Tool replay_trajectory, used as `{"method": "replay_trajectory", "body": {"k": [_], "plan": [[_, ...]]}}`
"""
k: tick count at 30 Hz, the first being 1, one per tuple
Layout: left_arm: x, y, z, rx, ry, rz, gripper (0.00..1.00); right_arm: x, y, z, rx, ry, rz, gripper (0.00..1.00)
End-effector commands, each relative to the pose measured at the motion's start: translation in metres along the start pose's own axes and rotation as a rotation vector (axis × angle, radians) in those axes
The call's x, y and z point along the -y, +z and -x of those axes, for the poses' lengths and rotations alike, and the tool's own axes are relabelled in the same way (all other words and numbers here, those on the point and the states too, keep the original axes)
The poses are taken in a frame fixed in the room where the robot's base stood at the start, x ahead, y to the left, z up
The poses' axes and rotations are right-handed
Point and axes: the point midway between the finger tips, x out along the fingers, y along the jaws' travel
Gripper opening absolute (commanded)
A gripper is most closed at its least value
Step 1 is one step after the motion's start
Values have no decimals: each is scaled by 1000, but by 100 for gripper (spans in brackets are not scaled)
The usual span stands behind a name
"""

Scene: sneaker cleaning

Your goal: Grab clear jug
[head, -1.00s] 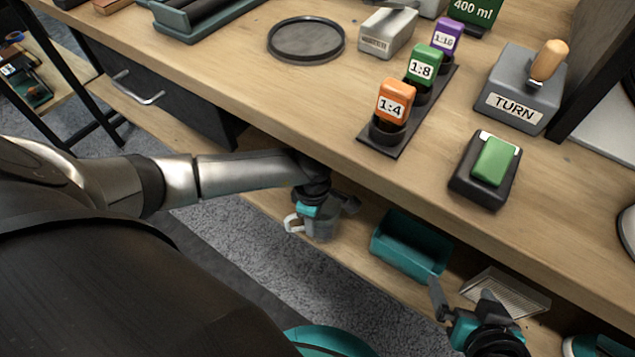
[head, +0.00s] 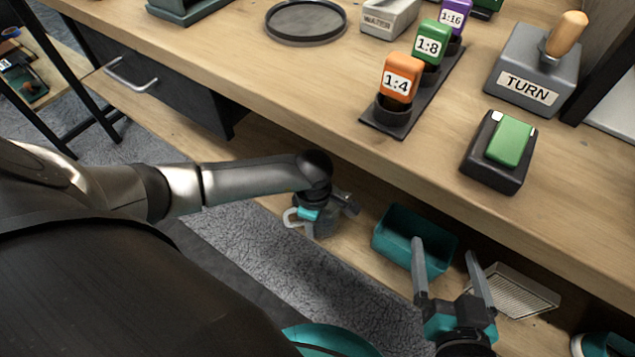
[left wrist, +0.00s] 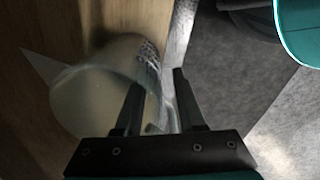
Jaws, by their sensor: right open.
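The clear jug (head: 323,228) stands on the lower shelf under the table, with its pale handle (head: 293,217) toward the left. My left gripper (head: 325,205) reaches down over it and partly hides it. In the left wrist view the jug (left wrist: 85,100) fills the left half. The fingers of my left gripper (left wrist: 158,80) are apart, with the jug's near side and handle area between or behind them. I cannot tell whether they touch. My right gripper (head: 446,248) is open and empty, in front of the teal bin.
The teal bin (head: 402,235) and a pale slatted tray (head: 522,290) sit on the lower shelf (head: 355,255). The tabletop edge overhangs it. Above are labelled bottles such as the orange one (head: 398,78), a TURN block (head: 530,85) and a green-topped block (head: 508,140).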

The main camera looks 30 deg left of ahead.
Motion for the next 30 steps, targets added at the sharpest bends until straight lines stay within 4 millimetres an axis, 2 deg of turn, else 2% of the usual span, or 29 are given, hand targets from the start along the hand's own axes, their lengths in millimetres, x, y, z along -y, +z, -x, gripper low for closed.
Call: {"method": "replay_trajectory", "body": {"k": [7,17,30], "plan": [[0,0,0,0,0,0,36,0,0,0,-1,-1,-1,100],[0,0,0,0,0,0,0,0,0,0,1,0,0,100],[0,0,0,-1,0,1,0,0,1,0,1,0,0,100]]}}
